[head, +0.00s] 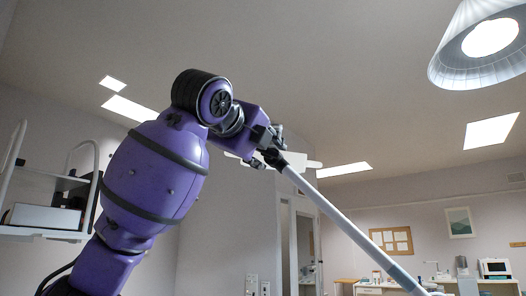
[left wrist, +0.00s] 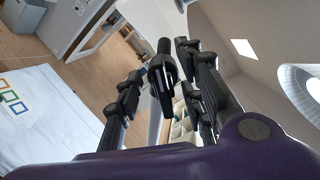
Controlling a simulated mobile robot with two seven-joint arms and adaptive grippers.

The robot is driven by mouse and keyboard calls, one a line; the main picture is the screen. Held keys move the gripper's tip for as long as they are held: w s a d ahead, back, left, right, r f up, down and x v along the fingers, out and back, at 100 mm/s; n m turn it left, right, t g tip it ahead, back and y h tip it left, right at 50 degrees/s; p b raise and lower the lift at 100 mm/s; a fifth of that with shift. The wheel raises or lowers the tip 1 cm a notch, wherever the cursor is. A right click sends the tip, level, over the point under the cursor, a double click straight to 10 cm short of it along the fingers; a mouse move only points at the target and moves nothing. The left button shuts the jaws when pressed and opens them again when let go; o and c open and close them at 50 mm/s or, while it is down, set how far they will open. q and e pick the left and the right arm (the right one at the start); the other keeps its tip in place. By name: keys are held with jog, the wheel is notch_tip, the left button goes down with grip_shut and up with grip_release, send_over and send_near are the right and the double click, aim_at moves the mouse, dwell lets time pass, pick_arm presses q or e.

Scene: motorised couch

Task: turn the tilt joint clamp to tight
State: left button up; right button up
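My left gripper (head: 273,151) is raised at the upper end of a slanting pale pole (head: 345,224) in the head view. In the left wrist view my left gripper (left wrist: 160,68) has its fingers spread, one on each side of a black tapered knob (left wrist: 162,84). This knob looks like the tilt joint clamp. A gap shows between the knob and the left finger; I cannot tell whether the right finger touches it. My right gripper is not in view.
A large lamp shade (head: 479,43) hangs at the upper right. A shelf unit (head: 45,216) stands at the left. A desk with equipment (head: 497,267) is far off at the lower right. A white sheet-like surface (left wrist: 45,118) shows below in the left wrist view.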

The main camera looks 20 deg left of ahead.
pick_arm(q)
jog(key=shift+s+r, duration=0.1)
jog(key=shift+s, duration=0.1)
jog(key=shift+c, duration=0.6)
jog(key=shift+w, duration=0.1)
grip_shut()
jog(key=shift+n, duration=0.3)
jog(key=n, duration=0.3)
jog(key=shift+n, duration=0.3)
jog(key=shift+f+n, duration=0.2)
jog(key=shift+n, duration=0.95)
jog(key=shift+f+n, duration=0.15)
jog(key=shift+n, duration=1)
